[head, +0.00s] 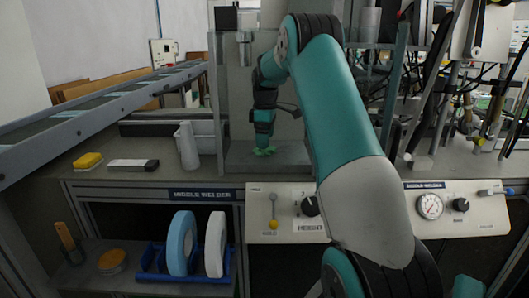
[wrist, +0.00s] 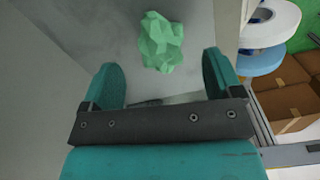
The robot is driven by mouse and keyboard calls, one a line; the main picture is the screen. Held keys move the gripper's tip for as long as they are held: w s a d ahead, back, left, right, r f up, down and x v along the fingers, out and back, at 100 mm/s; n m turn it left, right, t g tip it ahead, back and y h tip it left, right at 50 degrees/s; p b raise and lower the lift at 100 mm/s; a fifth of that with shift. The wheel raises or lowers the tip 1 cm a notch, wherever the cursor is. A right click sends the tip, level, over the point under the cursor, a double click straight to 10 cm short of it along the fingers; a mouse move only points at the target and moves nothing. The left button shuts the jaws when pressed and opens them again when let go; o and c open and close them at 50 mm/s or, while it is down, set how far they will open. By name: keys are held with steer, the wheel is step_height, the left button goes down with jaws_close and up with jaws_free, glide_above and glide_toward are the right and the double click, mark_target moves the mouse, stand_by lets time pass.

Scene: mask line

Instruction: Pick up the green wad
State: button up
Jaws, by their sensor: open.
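The green wad (wrist: 161,42) is a crumpled, faceted pale green lump. In the wrist view it lies on a grey surface just beyond my open fingertips, roughly midway between their lines. My gripper (wrist: 161,78) is open with nothing between its fingers. In the head view the wad (head: 264,151) shows as a small green patch on the grey plate (head: 235,163) of the welder station. My gripper (head: 263,143) points down right above it there. The fingers are too small in that view to tell whether they touch it.
A yellow sponge (head: 88,160), a dark block with a pale edge (head: 133,165) and a grey cylinder (head: 188,146) stand left on the bench. A panel with a yellow lever (head: 273,212) is in front. Blue (head: 181,243) and white (head: 215,243) rolls stand below. A conveyor (head: 100,110) runs at left.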

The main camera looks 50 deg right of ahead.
mark_target(271, 150)
step_height(271, 150, down, 4)
steer(key=shift+r, duration=0.2)
steer(key=shift+a, duration=0.1)
steer(key=shift+c, duration=0.2)
steer(key=c, duration=1)
